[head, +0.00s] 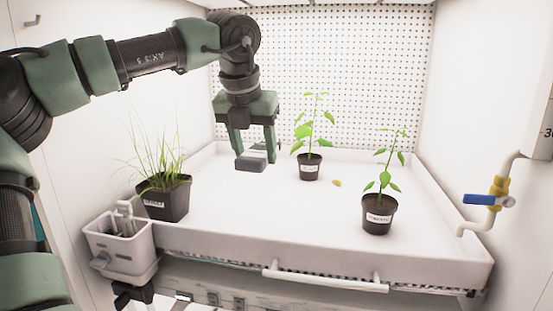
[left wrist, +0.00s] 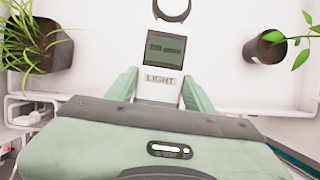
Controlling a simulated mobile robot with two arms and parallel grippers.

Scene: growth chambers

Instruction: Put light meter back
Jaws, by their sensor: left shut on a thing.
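The light meter (head: 251,161) is a small grey and white device held between the fingers of my left gripper (head: 250,150), above the white tray (head: 230,225). A white caddy (head: 122,245) with a compartment hangs at the tray's front left corner and holds a pale upright item (head: 126,215). My right gripper is not in view.
A grassy potted plant (head: 164,195) stands at the tray's left, near the caddy. Leafy plants stand at the back (head: 310,165) and right (head: 380,213). A yellow leaf (head: 337,183) lies between them. A blue-handled valve (head: 488,200) is on the right wall. The tray's middle is clear.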

